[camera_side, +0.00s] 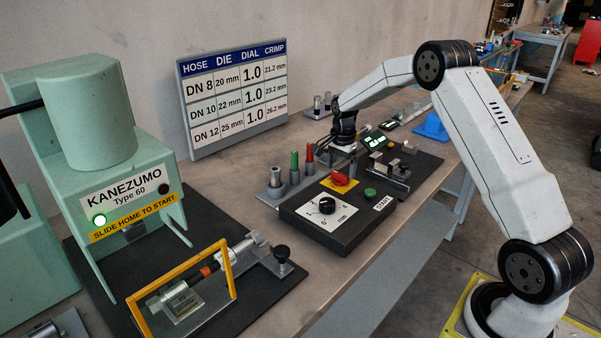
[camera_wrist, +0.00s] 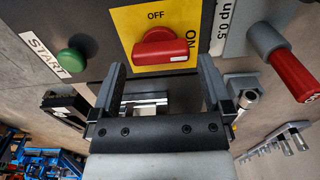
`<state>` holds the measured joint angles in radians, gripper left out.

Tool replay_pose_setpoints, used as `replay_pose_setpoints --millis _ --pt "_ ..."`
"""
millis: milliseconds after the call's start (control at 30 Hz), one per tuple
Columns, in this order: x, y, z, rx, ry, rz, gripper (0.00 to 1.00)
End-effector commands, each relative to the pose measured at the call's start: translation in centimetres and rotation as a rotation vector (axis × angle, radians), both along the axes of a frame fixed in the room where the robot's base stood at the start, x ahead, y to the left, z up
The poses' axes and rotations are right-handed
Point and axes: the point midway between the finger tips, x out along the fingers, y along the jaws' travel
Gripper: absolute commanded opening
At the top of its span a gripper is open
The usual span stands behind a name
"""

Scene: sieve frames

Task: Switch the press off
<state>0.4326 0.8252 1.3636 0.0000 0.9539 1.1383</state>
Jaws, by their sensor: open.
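My gripper (camera_side: 345,148) is open and empty, above and behind the switch in the side view. In the wrist view its fingers (camera_wrist: 162,66) stand apart, on either side of the switch's lower edge.
A green START button (camera_side: 370,192) and a black dial (camera_side: 327,206) are on the box. A rack with green and red-handled pins (camera_side: 309,158) stands close beside the switch. A yellow guard frame (camera_side: 232,270) and clamp fixture (camera_side: 185,300) are in front of the press.

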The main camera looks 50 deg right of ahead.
Motion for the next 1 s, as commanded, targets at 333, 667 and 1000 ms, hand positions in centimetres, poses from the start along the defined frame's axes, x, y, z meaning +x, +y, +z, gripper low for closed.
replay_pose_setpoints --millis 333,667,1000 --pt "0.0 0.0 -2.3 0.0 -0.001 0.0 1.0" --pt "0.0 0.0 -2.3 0.0 -0.001 0.0 0.75" --pt "0.0 0.0 -2.3 0.0 -0.001 0.006 0.26"
